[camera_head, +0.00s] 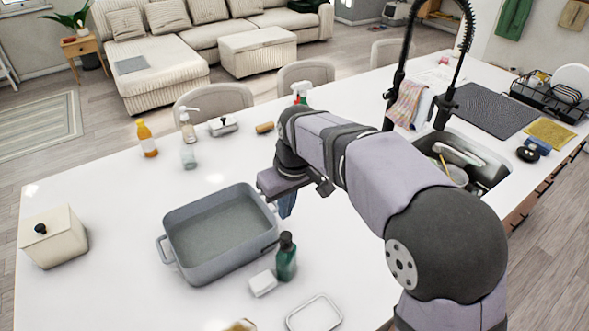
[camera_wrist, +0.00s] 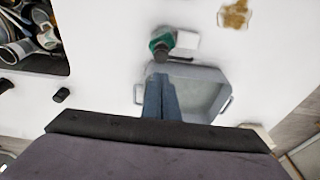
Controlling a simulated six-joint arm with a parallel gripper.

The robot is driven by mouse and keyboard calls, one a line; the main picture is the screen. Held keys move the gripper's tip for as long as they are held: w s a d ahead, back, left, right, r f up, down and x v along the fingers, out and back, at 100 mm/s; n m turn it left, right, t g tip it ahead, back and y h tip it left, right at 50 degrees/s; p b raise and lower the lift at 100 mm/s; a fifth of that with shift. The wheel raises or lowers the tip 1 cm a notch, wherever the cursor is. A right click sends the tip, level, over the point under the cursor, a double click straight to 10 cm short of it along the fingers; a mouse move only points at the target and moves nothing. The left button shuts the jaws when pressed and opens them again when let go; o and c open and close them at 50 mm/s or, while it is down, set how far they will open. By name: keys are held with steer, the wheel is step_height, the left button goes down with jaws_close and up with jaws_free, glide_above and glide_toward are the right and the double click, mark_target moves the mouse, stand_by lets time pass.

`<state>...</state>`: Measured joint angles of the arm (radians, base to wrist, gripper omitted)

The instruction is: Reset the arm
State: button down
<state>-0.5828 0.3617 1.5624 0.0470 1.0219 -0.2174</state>
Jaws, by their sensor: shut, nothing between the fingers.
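My gripper (camera_head: 287,204) is shut and empty above the white island top, at the right edge of the grey basin (camera_head: 181,271). Its blue fingers point down and lie together in the wrist view (camera_wrist: 161,98). The basin also shows in the wrist view (camera_wrist: 214,78), partly behind the fingers. A dark green bottle (camera_head: 286,259) stands close to the basin's front right corner, below my gripper in the head view. My arm covers part of the island and of the sink's near side.
A white block (camera_head: 263,283) and a white-rimmed dish (camera_head: 314,314) lie near the bottle. A cream box (camera_head: 53,238) stands at the left. An orange bottle (camera_head: 146,138) and pump bottle (camera_head: 188,125) stand at the back. The sink (camera_head: 487,172), with tall black faucet, is right.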

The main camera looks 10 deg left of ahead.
steer(key=s+d+f+m+g+h, duration=0.1)
steer(key=s+d+f+m, duration=0.2)
steer(key=s+d+f, duration=0.65)
steer(key=s+d+f+m+b, duration=0.1)
steer(key=s+d+f+m, duration=0.1)
steer(key=d, duration=0.7)
steer(key=s+d+f+m+b, duration=0.2)
steer(key=s+d+m, duration=0.2)
steer(key=d, duration=0.5)
steer(key=shift+s+f+g+h, duration=0.3)
steer(key=shift+s, duration=0.85)
